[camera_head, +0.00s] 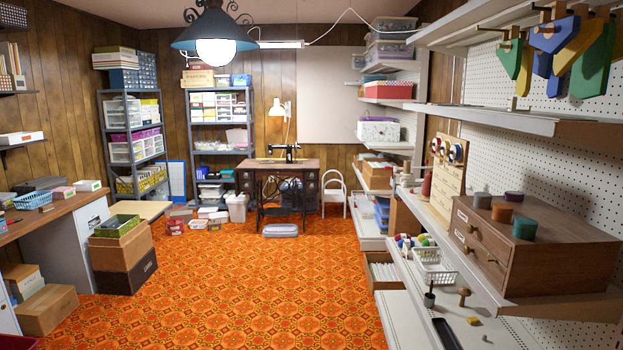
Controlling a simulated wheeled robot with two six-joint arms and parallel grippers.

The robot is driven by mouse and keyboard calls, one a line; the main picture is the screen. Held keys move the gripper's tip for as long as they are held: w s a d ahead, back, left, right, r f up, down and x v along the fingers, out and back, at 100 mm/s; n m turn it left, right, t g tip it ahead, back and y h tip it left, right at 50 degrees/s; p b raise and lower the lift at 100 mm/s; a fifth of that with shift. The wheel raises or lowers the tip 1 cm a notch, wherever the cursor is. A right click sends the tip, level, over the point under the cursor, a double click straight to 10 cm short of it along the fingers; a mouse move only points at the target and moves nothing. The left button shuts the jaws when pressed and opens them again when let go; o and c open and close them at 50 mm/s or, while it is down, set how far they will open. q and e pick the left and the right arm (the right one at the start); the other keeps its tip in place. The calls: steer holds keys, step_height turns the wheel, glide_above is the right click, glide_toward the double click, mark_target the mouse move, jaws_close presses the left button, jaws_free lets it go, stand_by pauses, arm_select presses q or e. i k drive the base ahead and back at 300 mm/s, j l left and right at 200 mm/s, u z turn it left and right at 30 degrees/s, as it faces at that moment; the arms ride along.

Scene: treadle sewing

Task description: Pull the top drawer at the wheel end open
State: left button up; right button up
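The treadle sewing table (281,164) stands far off against the back wall, with a dark sewing machine (285,151) on its top. Small dark drawers show under the top at both ends, a left stack (247,182) and a right stack (309,182). They look shut, but are too small to tell surely. I cannot clearly make out the machine's handwheel, so which end is the wheel end is unclear. The iron treadle frame (262,203) stands below. Neither of my grippers is in view.
Open orange patterned carpet (250,290) stretches toward the table. Stacked boxes (122,258) stand left. Shelving with a wooden drawer cabinet (560,262) lines the right.

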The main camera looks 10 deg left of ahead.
mark_target(312, 172)
steer(key=i+j+u, duration=0.1)
steer(key=i+u, duration=0.2)
steer(key=i, duration=0.6)
steer(key=i+u, duration=0.1)
steer(key=i, duration=3.8)
steer(key=i+j+z, duration=0.1)
steer(key=i, duration=0.55)
steer(key=i+j+z, duration=0.1)
steer(key=i, duration=0.55)
steer(key=i+j, duration=0.2)
steer(key=i, duration=0.4)
steer(key=l+z, duration=0.05)
